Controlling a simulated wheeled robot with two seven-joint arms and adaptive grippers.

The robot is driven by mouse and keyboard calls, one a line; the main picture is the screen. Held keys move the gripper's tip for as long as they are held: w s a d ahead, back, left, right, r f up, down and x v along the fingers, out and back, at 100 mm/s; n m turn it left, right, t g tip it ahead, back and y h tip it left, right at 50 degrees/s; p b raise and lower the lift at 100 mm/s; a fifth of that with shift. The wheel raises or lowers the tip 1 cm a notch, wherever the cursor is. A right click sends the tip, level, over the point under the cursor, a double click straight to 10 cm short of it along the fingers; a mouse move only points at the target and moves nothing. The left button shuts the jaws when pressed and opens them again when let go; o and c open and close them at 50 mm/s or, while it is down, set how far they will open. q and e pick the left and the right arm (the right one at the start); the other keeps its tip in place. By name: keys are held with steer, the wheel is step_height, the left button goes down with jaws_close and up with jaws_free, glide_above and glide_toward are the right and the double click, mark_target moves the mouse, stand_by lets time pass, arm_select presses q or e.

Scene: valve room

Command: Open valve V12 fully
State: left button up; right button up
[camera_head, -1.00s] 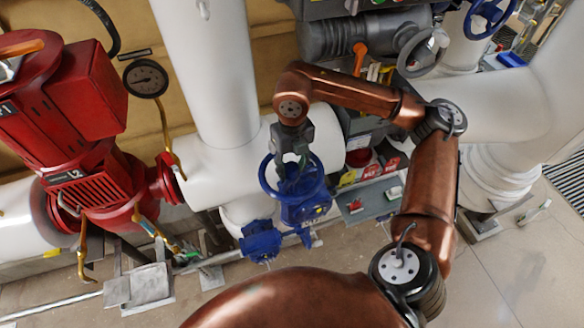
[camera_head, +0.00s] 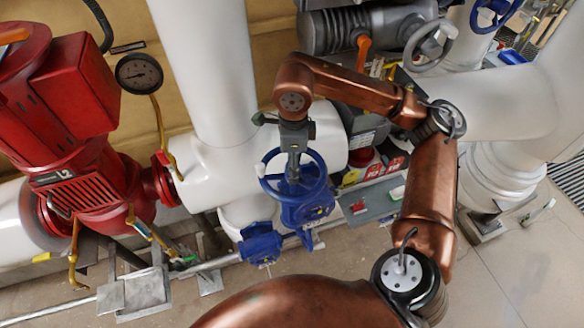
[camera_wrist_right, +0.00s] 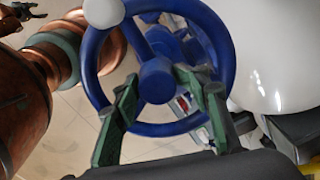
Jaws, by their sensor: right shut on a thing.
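A blue handwheel valve (camera_head: 322,174) stands on the white pipe, near the middle of the head view. No V12 label is readable on it. My right gripper (camera_head: 293,172) comes down onto the wheel from above and is shut on it. In the right wrist view, the wheel (camera_wrist_right: 88,62) fills the middle, with its hub (camera_wrist_right: 157,79) between my right gripper's green-padded fingers (camera_wrist_right: 166,92). The fingers reach over the near rim; the exact contact is hard to tell.
A red pump (camera_head: 85,80) and a pressure gauge (camera_head: 139,74) stand at left. A thick white vertical pipe (camera_head: 205,70) rises behind the valve. A grey tray (camera_head: 375,205) with small items lies right of the wheel. Another blue handwheel (camera_head: 493,12) is at top right. Floor (camera_head: 520,265) is clear at lower right.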

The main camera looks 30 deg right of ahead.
steer(key=n, duration=0.2)
steer(key=f+n, duration=0.1)
steer(key=shift+s+a+n+b, duration=0.15)
steer(key=shift+s+n+b, duration=0.15)
steer(key=shift+n+b, duration=0.1)
steer(key=n+b, duration=0.1)
steer(key=n, duration=0.2)
steer(key=shift+f+n, duration=0.1)
steer(key=shift+n, duration=0.2)
steer(key=n+b, duration=0.1)
steer(key=n, duration=0.3)
steer(key=shift+b, duration=0.4)
steer(key=n+b, duration=0.1)
steer(key=n, duration=0.1)
steer(key=shift+n, duration=0.4)
steer(key=shift+n+b, duration=0.4)
steer(key=shift+n, duration=0.4)
steer(key=n, duration=0.4)
steer(key=shift+r+n, duration=0.3)
steer(key=shift+n, duration=0.1)
steer(key=shift+c, duration=0.3)
arm_select(q)
step_height(320, 180, down, 6)
steer(key=s, duration=0.2)
steer(key=shift+s, duration=0.1)
arm_select(e)
steer(key=shift+c, duration=0.2)
